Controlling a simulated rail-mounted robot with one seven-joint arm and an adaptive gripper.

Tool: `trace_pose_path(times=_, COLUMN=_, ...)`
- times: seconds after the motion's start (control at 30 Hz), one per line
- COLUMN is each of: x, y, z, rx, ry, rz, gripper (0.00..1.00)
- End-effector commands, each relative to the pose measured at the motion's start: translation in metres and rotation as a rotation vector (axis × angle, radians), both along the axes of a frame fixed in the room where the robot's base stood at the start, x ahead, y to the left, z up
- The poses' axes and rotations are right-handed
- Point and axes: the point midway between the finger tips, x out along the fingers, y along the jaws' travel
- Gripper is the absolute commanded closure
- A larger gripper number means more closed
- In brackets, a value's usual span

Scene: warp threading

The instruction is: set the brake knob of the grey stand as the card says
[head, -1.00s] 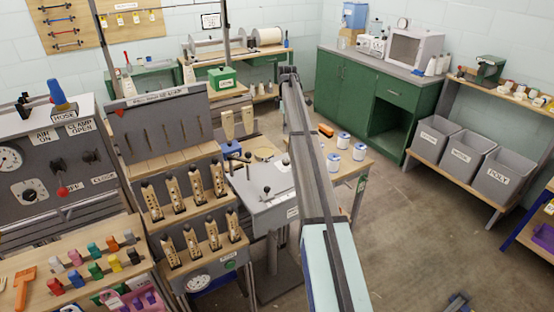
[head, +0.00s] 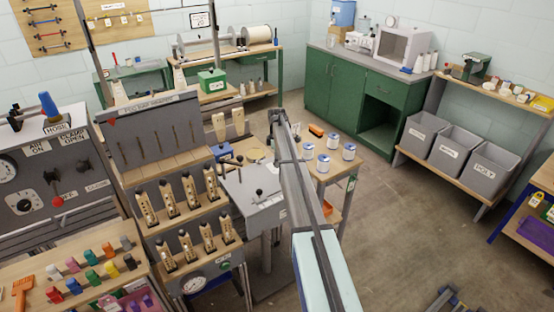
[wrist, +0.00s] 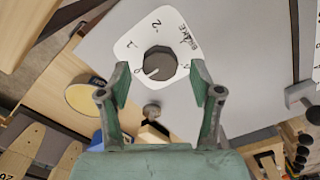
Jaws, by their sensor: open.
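The grey stand (head: 262,212) is left of my arm in the head view, partly behind it. The wrist view looks onto its pale grey top (wrist: 225,45). A white dial plate (wrist: 176,25) there bears handwritten numbers and the word BRAKE. The dark grey brake knob (wrist: 158,62) sits at its middle. Its white pointer line points to the picture's lower left, toward what looks like the 0. My gripper (wrist: 160,82) is open and empty, its green fingers appearing on either side of the knob. I cannot tell the remaining height.
A small lever with a round knob (wrist: 152,110) shows below the dial.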

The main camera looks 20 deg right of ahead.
Motion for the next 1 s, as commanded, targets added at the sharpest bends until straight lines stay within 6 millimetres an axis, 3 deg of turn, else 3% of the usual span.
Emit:
trace_pose_path(times=0.43, x=-0.0001, y=0.0, z=-0.0101, rx=0.0, ry=0.0, rz=0.0, gripper=0.35)
trace_pose_path(times=0.6, x=-0.0002, y=0.0001, z=-0.0099, rx=0.0, ry=0.0, rz=0.0, gripper=0.95)
trace_pose_path(times=1.0, x=-0.0004, y=0.0002, z=-0.0108, rx=0.0, ry=0.001, rz=-0.033, gripper=0.95)
